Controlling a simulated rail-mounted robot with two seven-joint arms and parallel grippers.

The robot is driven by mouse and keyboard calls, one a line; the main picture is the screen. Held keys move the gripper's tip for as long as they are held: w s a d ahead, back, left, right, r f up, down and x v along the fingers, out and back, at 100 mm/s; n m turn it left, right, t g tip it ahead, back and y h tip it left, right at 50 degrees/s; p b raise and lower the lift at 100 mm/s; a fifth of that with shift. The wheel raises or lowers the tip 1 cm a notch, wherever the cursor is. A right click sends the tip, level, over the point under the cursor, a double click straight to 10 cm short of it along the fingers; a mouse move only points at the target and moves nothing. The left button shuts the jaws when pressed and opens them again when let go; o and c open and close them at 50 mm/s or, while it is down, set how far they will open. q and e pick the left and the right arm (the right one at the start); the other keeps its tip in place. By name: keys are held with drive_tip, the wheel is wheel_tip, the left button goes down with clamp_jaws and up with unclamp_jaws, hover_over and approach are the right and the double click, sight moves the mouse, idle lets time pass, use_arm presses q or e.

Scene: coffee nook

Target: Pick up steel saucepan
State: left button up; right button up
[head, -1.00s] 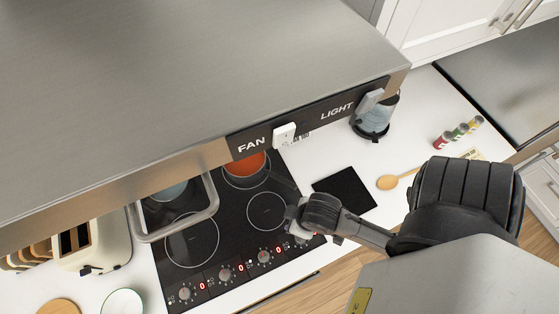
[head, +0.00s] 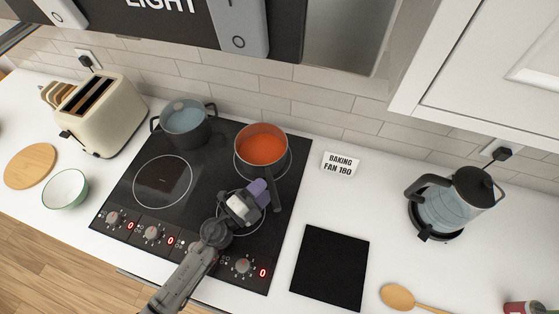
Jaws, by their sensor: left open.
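The steel saucepan (head: 263,168) stands on the back right burner of the black cooktop (head: 207,170) and holds orange-red liquid. Its long dark handle (head: 276,196) points toward the front of the cooktop. My left gripper (head: 256,204) is open and empty over the right part of the cooktop, just left of the handle. I cannot tell whether it touches the handle. The gripper hides part of the front right burner. My right gripper is not in view.
A black mat (head: 331,267), a small sign (head: 340,165), a kettle (head: 452,205) and a wooden spoon (head: 398,297) are to the right. A toaster (head: 103,115), a bowl (head: 65,189) and a round board (head: 30,166) are left. The hood hangs above.

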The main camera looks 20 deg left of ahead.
sight(270, 181)
use_arm(q)
drive_tip(key=x, duration=0.3)
drive_tip(key=shift+a+r, duration=0.1)
drive_tip(key=shift+a, duration=0.05)
drive_tip(key=shift+w+d, duration=0.25)
drive_tip(key=shift+w, duration=0.15)
drive_tip(key=shift+c, duration=0.5)
clamp_jaws()
idle(0.5)
drive_tip(key=shift+r, duration=0.15)
